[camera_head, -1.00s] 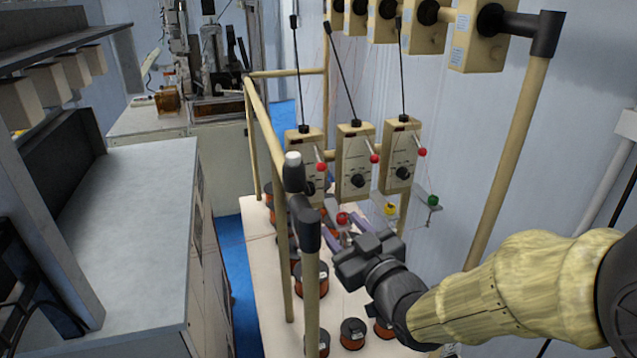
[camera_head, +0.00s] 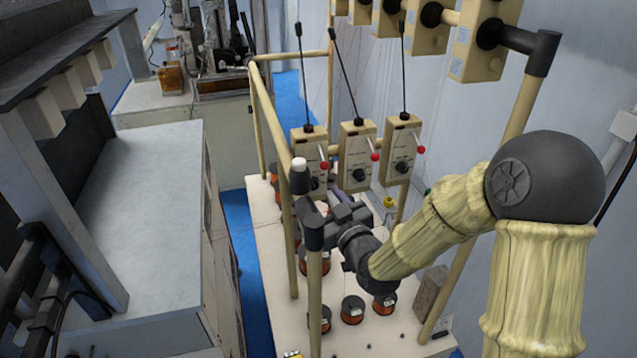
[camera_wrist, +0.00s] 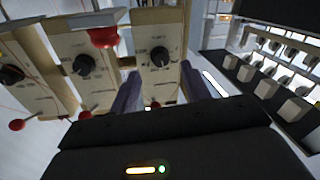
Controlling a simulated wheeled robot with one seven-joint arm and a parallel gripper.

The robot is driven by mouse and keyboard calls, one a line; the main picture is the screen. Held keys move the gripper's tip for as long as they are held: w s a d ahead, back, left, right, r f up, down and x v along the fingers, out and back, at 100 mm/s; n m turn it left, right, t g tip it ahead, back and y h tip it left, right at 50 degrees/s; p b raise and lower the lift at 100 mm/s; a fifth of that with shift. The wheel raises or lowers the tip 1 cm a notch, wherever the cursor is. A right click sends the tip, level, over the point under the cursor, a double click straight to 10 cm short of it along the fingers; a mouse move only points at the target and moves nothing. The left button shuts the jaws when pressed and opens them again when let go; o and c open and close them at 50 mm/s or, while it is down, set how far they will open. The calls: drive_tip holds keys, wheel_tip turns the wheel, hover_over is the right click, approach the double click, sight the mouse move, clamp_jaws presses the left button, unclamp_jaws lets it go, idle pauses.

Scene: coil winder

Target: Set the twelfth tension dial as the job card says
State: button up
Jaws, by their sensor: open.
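Three cream tension units with black dials hang in a row. In the head view they are the left unit (camera_head: 309,150), the middle unit (camera_head: 357,150) and the right unit (camera_head: 401,142). My gripper (camera_head: 334,195) is just below and in front of the left unit, partly hidden by my wrist. In the wrist view my open gripper (camera_wrist: 160,94) has purple fingers either side of the lower part of one unit. Its dial (camera_wrist: 160,57) lies between and beyond the fingertips, apart from them as far as I can tell. The dial scales are too small to read. I cannot identify a job card.
Red-balled levers (camera_wrist: 103,37) stick out beside the dials. A cream tube frame (camera_head: 266,125) stands close to my wrist. Copper wire spools (camera_head: 353,308) stand on the pale table (camera_head: 283,325) below. A grey cabinet (camera_head: 160,200) is at the left.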

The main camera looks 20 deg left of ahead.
sight(315, 187)
drive_tip(key=p+x, duration=0.1)
drive_tip(key=x, duration=0.3)
drive_tip(key=shift+p, duration=0.3)
drive_tip(key=shift+c, duration=0.5)
drive_tip(key=c, duration=0.9)
